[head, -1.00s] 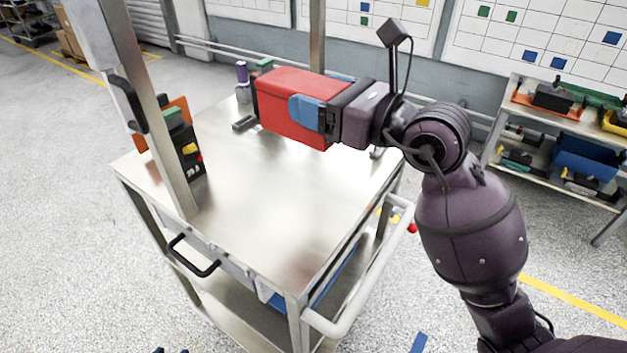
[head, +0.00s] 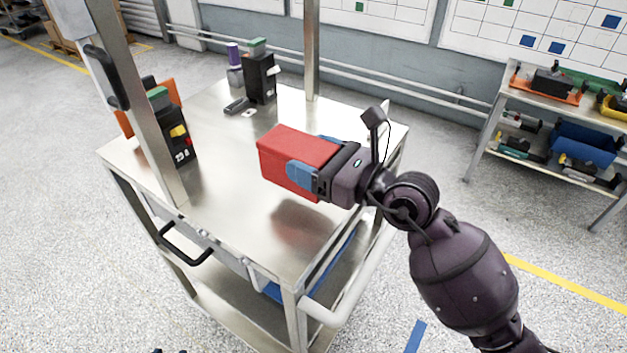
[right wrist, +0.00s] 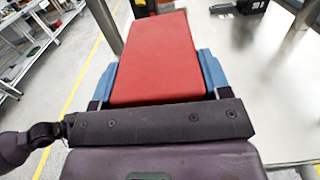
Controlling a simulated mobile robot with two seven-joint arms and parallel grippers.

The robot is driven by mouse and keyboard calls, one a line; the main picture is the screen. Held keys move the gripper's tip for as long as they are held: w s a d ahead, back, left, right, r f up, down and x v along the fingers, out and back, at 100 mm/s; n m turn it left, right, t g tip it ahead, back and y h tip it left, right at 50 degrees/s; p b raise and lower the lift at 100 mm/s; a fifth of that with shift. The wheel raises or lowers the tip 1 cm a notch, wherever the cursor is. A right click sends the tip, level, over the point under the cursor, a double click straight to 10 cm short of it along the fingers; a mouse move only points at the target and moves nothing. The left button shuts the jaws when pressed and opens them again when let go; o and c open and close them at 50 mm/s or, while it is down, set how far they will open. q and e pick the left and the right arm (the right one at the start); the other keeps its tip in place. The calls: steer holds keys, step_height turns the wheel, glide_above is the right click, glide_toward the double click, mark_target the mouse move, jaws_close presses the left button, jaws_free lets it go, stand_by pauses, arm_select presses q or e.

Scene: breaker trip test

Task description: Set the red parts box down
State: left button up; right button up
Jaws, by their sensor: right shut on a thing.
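The red parts box (head: 290,152) is held by my right gripper (head: 312,175) over the right part of the metal cart top (head: 225,210). A blue finger lies along the box's near side in the head view. In the right wrist view the red box (right wrist: 157,60) sits between both blue fingers (right wrist: 158,78), one on each side. A soft shadow shows on the cart top; the box looks raised above it, but the exact gap is hard to tell. My left gripper is not in view.
A black device with a green top (head: 260,75) stands at the cart's back, beside a purple-capped item (head: 234,62). A control box (head: 175,130) stands at the left behind a metal post (head: 135,100). The cart top's front middle is clear.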

step_height(320, 180, down, 4)
steer(key=shift+f+b, duration=0.2)
steer(key=shift+b, duration=0.35)
steer(key=shift+f, duration=0.25)
steer(key=shift+f, duration=0.1)
steer(key=o, duration=1)
steer(key=shift+o, duration=0.5)
